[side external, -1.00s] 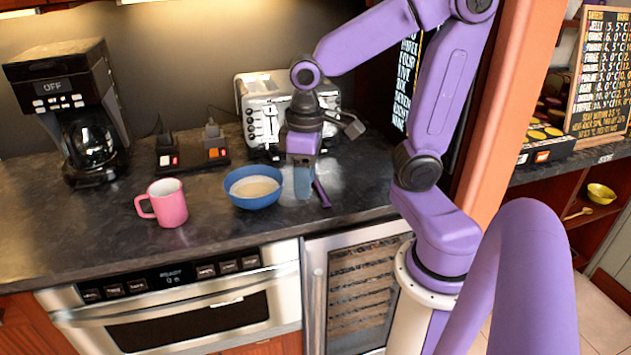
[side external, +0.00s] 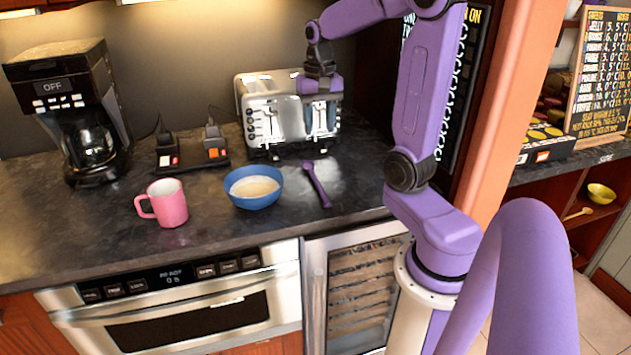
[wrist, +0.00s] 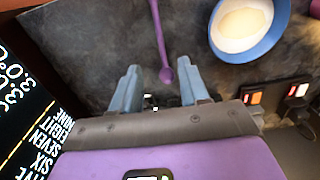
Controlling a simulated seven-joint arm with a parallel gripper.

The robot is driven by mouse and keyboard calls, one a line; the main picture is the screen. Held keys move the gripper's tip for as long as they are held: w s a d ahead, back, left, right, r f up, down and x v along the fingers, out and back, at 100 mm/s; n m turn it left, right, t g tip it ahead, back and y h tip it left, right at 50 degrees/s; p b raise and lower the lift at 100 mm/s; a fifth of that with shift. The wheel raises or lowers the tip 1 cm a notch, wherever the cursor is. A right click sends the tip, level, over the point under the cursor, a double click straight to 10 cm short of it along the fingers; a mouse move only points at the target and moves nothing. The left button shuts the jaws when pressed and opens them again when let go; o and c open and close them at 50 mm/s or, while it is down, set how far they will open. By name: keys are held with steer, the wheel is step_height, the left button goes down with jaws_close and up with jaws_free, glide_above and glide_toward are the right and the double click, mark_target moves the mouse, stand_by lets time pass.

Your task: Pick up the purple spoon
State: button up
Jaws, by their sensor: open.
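The purple spoon (side external: 318,184) lies on the dark countertop, right of the blue bowl and in front of the toaster. In the wrist view the spoon (wrist: 161,38) runs from the top edge down to its rounded end between my fingertips in the picture. My gripper (side external: 321,124) is above the counter, in front of the toaster and behind the spoon in the side view. In the wrist view my gripper (wrist: 160,68) has its two grey-blue fingers wide apart with nothing between them. The spoon is apart from the fingers.
A pink mug (side external: 168,204) stands farther left. The silver toaster (side external: 270,115) is close to my gripper. A coffee maker (side external: 85,115) stands far left.

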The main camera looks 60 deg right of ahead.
glide_above(319, 186)
step_height(319, 186, down, 12)
steer(key=shift+a+r, duration=0.1)
steer(key=shift+d+f, duration=0.2)
steer(key=shift+f, duration=2.45)
steer(key=shift+c, duration=0.3)
jaws_close()
